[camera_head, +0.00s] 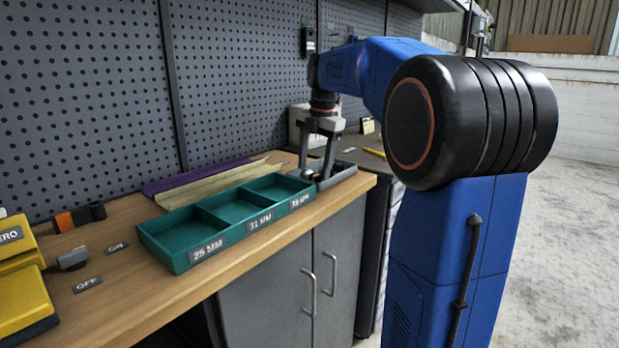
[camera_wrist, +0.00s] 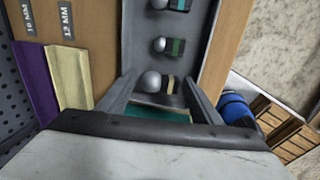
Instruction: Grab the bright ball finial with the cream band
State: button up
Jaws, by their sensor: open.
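The ball finial with the cream band (camera_wrist: 171,84) shows in the wrist view. Its round pale-grey ball (camera_wrist: 152,80) is at the left end and the band is to the right. It lies in a grey tray (camera_wrist: 196,42), which also shows in the head view (camera_head: 345,175). My gripper (camera_wrist: 158,79) is open, with one finger on each side of this finial in the picture. I cannot tell whether the fingers touch it or are still above it. In the head view my gripper (camera_head: 318,176) points down at the tray, and the finial cannot be made out.
A teal compartment bin (camera_head: 225,219) stands beside the tray. Purple (camera_head: 195,176) and cream (camera_head: 215,183) strips lie by the pegboard.

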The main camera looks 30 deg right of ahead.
jog(key=shift+f, duration=0.35)
jog(key=shift+c, duration=0.3)
jog(key=c, duration=1)
jog(key=shift+r, duration=0.1)
